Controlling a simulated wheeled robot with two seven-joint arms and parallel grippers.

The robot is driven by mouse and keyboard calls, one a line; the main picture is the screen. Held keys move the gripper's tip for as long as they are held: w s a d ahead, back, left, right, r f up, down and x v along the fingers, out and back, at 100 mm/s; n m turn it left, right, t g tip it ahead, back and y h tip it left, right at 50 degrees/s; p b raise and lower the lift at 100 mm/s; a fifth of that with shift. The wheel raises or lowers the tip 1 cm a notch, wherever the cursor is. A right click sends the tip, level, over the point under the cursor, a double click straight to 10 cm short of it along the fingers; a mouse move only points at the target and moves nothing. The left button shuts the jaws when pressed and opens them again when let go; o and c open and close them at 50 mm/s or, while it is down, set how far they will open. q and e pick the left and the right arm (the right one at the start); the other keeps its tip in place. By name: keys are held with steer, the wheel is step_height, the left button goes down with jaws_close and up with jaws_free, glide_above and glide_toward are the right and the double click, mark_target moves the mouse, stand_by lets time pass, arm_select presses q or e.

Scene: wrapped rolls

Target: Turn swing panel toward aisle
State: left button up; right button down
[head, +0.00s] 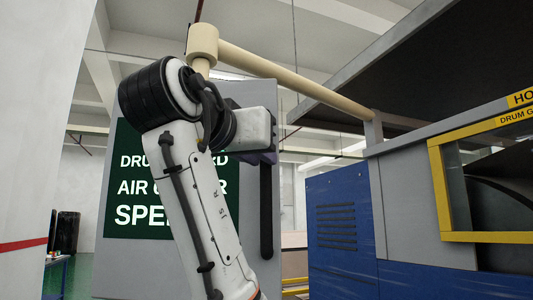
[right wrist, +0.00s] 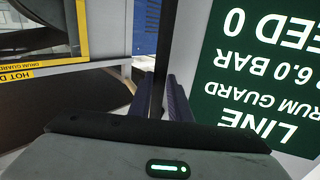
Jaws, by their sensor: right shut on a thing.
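The swing panel (head: 256,95) is a grey panel with a dark green sign, hung from a beige pipe arm (head: 290,78). Its dark upright handle (head: 266,215) runs down the panel's right side. My right arm reaches up in front of the sign and hides part of its text. My right gripper (head: 264,158) is at the upper part of the handle. In the right wrist view, which is upside down, its two fingers (right wrist: 166,98) close around the dark handle (right wrist: 159,60), with the green sign (right wrist: 262,75) beside it. My left gripper is not in view.
To the right stands a machine with a blue louvred cabinet (head: 340,235) and a yellow-framed window (head: 437,190). A dark canopy (head: 400,75) overhangs it. A white wall (head: 40,120) with a red stripe is at left, with green floor beyond it.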

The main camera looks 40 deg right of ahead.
steer(key=shift+w+a+n+t, duration=0.3)
steer(key=shift+w+a+n, duration=0.1)
steer(key=shift+w+a, duration=0.15)
steer(key=c, duration=1.8)
jaws_free()
steer(key=shift+w+a, duration=0.1)
steer(key=shift+w, duration=0.1)
steer(key=shift+o, duration=0.8)
steer(key=shift+w+a, duration=0.25)
steer(key=shift+w, duration=0.1)
steer(key=shift+s+d, duration=0.1)
steer(key=shift+s, duration=0.1)
steer(key=b+v, duration=0.2)
steer(key=v, duration=0.8)
steer(key=shift+s, duration=0.3)
